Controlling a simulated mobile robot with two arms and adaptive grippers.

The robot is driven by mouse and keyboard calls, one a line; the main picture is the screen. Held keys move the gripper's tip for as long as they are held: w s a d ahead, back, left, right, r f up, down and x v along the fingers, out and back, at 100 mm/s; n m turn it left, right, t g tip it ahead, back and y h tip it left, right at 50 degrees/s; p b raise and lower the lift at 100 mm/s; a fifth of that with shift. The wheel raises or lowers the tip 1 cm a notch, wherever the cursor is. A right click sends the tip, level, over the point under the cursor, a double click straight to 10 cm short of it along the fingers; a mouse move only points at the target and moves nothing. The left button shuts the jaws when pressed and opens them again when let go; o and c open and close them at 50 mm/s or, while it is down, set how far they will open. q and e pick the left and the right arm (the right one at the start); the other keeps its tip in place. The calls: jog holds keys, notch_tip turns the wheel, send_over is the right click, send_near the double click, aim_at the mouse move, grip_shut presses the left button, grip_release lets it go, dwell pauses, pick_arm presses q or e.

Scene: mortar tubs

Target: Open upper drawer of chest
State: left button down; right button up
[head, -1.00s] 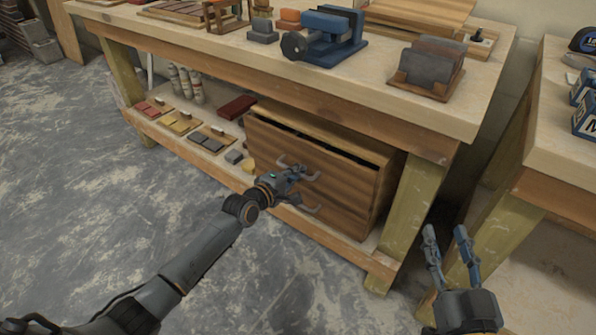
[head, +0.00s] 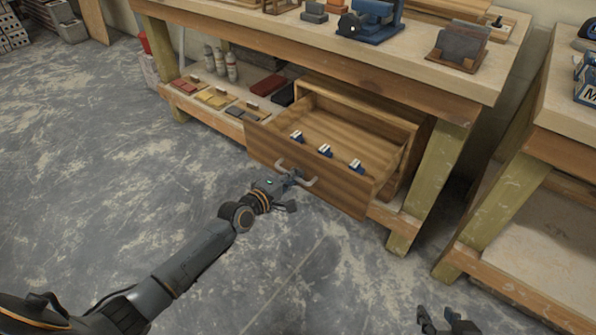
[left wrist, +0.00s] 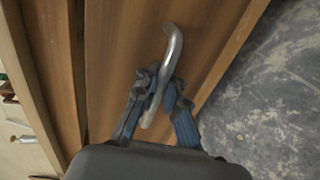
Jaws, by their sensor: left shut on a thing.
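The wooden chest (head: 360,97) sits on the lower shelf of the workbench. Its upper drawer (head: 330,120) is pulled well out, with its inside showing. The drawer front (head: 335,188) carries a bent metal handle (head: 308,182). My left gripper (head: 287,180) is shut on this handle. In the left wrist view the handle (left wrist: 173,45) passes between the two fingers (left wrist: 158,88), in front of the wooden drawer front (left wrist: 118,50). My right gripper (head: 442,320) is at the bottom edge, partly cut off, with its fingers apart, empty and away from the chest.
Three small blue-and-white items (head: 325,150) lie in the drawer. Bottles (head: 220,62) and coloured blocks (head: 215,97) stand on the shelf left of the chest. The workbench leg (head: 430,185) is close on the right, with a second table (head: 560,150) beyond. The floor in front is clear.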

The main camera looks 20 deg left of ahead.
pick_arm(q)
jog(key=shift+s+a, duration=0.15)
jog(key=shift+s, duration=0.3)
pick_arm(e)
jog(key=shift+s+f+g, duration=0.3)
jog(key=shift+s, duration=0.4)
pick_arm(q)
jog(key=c, duration=1.7)
grip_release()
jog(key=v, duration=1.2)
